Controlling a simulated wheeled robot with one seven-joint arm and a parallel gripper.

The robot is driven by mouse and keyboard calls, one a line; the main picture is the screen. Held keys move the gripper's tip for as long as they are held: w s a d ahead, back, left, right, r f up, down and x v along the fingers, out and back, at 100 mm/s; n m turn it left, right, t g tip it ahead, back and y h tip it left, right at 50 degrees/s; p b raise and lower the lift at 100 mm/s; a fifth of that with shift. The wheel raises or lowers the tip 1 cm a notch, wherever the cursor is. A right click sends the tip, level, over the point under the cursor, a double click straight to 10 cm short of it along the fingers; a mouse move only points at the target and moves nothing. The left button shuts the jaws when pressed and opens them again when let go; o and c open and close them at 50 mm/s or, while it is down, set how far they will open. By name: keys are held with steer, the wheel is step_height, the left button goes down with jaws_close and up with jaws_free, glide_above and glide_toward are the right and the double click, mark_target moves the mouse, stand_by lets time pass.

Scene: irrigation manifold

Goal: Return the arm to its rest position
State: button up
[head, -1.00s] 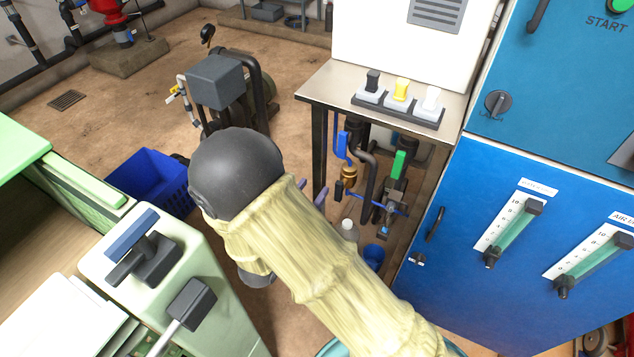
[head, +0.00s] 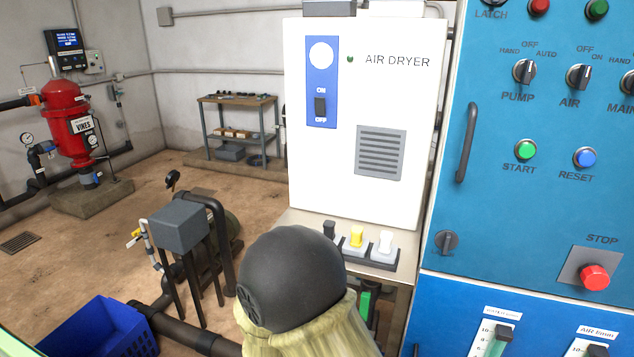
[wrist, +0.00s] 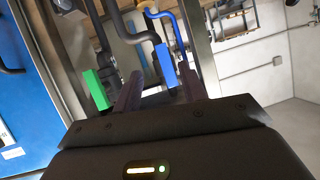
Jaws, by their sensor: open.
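My arm, in a pale yellow sleeve with a dark round joint, rises from the bottom middle of the head view, in front of the air dryer's table. My gripper is hidden in the head view. In the wrist view my gripper (wrist: 160,92) shows two dark purplish fingers spread apart with nothing held between them. Beyond the fingers are a green valve handle (wrist: 96,90) on the left and a blue valve handle (wrist: 165,64) near the middle. I cannot tell how far the fingers are from them.
The white air dryer (head: 360,110) stands on a metal table. The blue control cabinet (head: 520,220) is close on the right. A grey-topped pump frame (head: 178,227) and a blue crate (head: 95,330) are at left. Open floor (head: 60,270) lies beyond, with a red filter tank (head: 68,125).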

steer(key=s+d+r+n+g+p, duration=0.1)
steer(key=s+d+r+g, duration=0.2)
steer(key=s+d, duration=0.2)
steer(key=s+d+r+n+g+y+p, duration=0.1)
steer(key=s+d+r+g+p, duration=0.1)
steer(key=s+d, duration=0.3)
steer(key=s+d+r+n+g+y+p, duration=0.1)
steer(key=s+d+r+g, duration=0.3)
steer(key=d, duration=0.6)
steer(key=shift+s+r+n+g+p, duration=0.35)
steer(key=shift+s+g+p, duration=0.2)
steer(key=shift+s, duration=0.4)
steer(key=shift+c, duration=0.6)
steer(key=shift+a, duration=0.1)
